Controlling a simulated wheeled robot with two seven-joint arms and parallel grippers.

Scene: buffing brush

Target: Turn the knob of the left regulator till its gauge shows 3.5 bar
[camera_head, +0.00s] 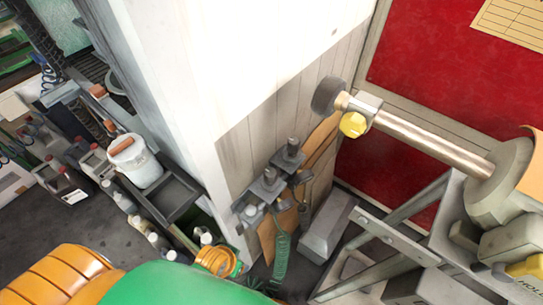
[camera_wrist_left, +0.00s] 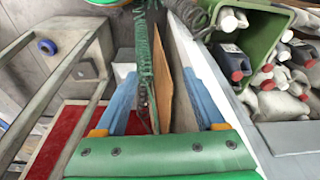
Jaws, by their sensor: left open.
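Regulators with grey knobs are mounted on the side of the white pillar in the head view. One regulator (camera_head: 291,152) sits higher and to the right, and another (camera_head: 268,182) lower and to the left. No gauge face or reading can be made out. A green coiled hose (camera_head: 282,262) hangs below them and also crosses the left wrist view (camera_wrist_left: 145,75). My left gripper (camera_wrist_left: 160,65) is open in the left wrist view, its blue fingers apart, with the hose and a brown panel showing between them. No regulator knob is clearly between the fingers. My right gripper is not in view.
The white pillar (camera_head: 185,75) stands mid-view. A buffing machine with a long shaft (camera_head: 430,142) and dark round end (camera_head: 328,96) projects from the right. A green bin of bottles (camera_wrist_left: 252,38) is at the wrist view's upper right. A white bucket (camera_head: 140,165) stands left.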

